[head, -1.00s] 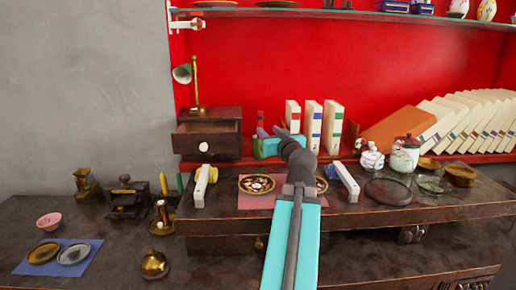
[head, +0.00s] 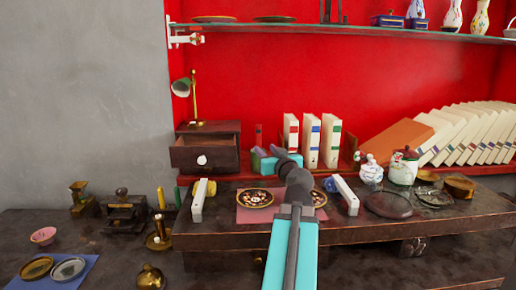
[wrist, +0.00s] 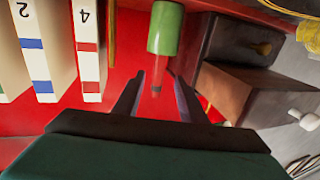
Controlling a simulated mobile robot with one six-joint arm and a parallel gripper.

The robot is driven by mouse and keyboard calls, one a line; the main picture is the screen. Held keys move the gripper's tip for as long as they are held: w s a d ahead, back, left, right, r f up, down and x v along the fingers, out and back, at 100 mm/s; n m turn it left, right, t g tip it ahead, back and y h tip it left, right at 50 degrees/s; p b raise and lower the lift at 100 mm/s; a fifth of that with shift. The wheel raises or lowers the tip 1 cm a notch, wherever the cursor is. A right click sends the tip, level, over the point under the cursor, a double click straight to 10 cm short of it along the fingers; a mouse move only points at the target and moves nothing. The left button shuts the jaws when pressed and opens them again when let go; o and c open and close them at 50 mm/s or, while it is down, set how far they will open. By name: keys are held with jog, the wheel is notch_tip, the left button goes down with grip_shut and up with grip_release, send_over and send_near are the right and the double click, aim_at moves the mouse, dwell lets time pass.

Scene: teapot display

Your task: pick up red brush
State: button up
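The red brush (head: 258,134) stands upright at the back, right of the small drawer cabinet, in a green holder (wrist: 166,28). In the wrist view, which is upside down, the brush (wrist: 157,78) shows as a red shaft with a dark end beyond the holder's rim. My gripper (wrist: 159,80) is open, with one finger on each side of the brush and red background showing beside it. Contact cannot be told. In the head view my teal gripper body (head: 281,162) hides the brush's lower part and most of the holder.
White numbered books (head: 311,142) stand right of the brush. The dark drawer cabinet (head: 204,148) stands close on its left, drawer partly open. A glass shelf (head: 350,29) with vases crosses above. Jars (head: 404,170) and dishes crowd the table to the right.

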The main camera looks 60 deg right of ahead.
aim_at(259, 143)
jog(key=shift+w+d+r+p, duration=0.25)
jog(key=shift+w+d+p, duration=0.35)
jog(key=shift+p, duration=2.15)
jog(key=p, duration=0.4)
jog(key=shift+w+d+f, duration=0.1)
jog(key=shift+w+d, duration=0.1)
jog(key=shift+w, duration=0.15)
jog(key=shift+p+x, duration=1.1)
jog(key=shift+x, duration=1.75)
jog(key=shift+f, duration=0.15)
jog(key=shift+d, duration=0.1)
jog(key=shift+r+p+x, duration=0.25)
jog(key=shift+p+x, duration=1.5)
jog(key=shift+x, duration=0.35)
jog(key=shift+w+d+f, duration=0.15)
jog(key=shift+w+d, duration=0.1)
jog(key=shift+w, duration=0.1)
